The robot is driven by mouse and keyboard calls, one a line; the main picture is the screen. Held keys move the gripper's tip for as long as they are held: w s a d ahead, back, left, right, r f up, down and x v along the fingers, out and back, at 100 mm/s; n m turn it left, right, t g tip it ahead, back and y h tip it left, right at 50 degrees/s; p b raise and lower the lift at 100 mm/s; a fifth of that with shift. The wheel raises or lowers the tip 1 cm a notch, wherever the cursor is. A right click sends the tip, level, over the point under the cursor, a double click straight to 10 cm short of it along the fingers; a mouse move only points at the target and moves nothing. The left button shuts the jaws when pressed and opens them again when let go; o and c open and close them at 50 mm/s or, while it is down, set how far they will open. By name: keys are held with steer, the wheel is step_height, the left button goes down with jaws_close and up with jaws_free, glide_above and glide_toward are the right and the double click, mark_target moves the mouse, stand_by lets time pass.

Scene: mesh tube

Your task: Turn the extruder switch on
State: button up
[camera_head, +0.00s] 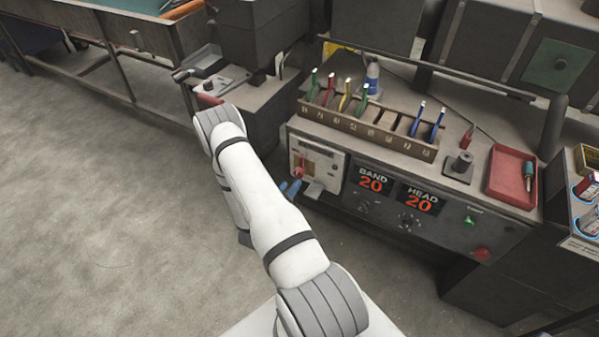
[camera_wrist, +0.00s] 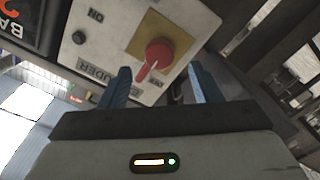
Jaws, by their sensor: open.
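The extruder switch is a red rotary knob (camera_wrist: 158,52) on a yellow square plate, set in a pale panel (camera_wrist: 112,45). Its pointer aims down and slightly left in the wrist view, near a small label that seems to read OFF. An upside-down ON label is at upper left. In the head view the red knob (camera_head: 299,172) is at the left end of the console. My gripper (camera_wrist: 160,68) is open, its two blue fingers on either side of the knob's lower part. Contact cannot be told. The blue fingertips also show in the head view (camera_head: 290,188), just below the knob.
The console front carries BAND and HEAD displays (camera_head: 396,190), a green switch (camera_head: 469,220) and a red button (camera_head: 481,254). A tool rack (camera_head: 368,130) and a red tray (camera_head: 513,173) are on top. Open floor (camera_head: 90,200) lies left.

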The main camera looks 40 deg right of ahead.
mark_target(297, 176)
steer(key=p+x, duration=0.1)
steer(key=x, duration=0.6)
steer(key=shift+d, duration=0.2)
